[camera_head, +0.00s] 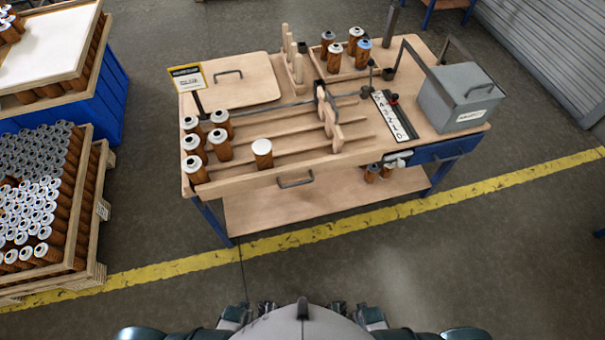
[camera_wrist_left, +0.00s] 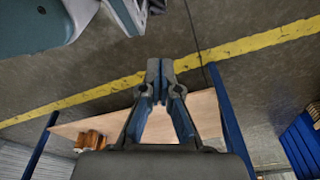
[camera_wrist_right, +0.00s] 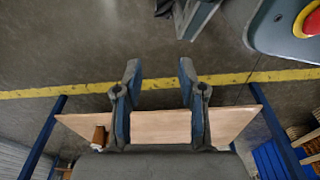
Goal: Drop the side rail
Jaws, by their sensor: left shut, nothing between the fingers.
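The likely side rail (camera_head: 243,183) is a long wooden board along the table's near edge. It looks raised, and a dark bar handle (camera_head: 295,183) is on its outer face. My left gripper (camera_wrist_left: 160,66) is shut and empty in the left wrist view. My right gripper (camera_wrist_right: 160,72) is open, with nothing between its fingers in the right wrist view. Both grippers are well short of the table and apart from the rail. In the head view, my arms show only at the bottom edge, and the fingers are not clear there.
Several brown cartridges (camera_head: 221,146) stand at the table's left, behind the rail. A grey box (camera_head: 462,97) stands at the right, above a blue drawer (camera_head: 445,150). A lower shelf (camera_head: 300,213) is under the table. Crated cartridges (camera_head: 40,205) stand left. The floor before the table is clear.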

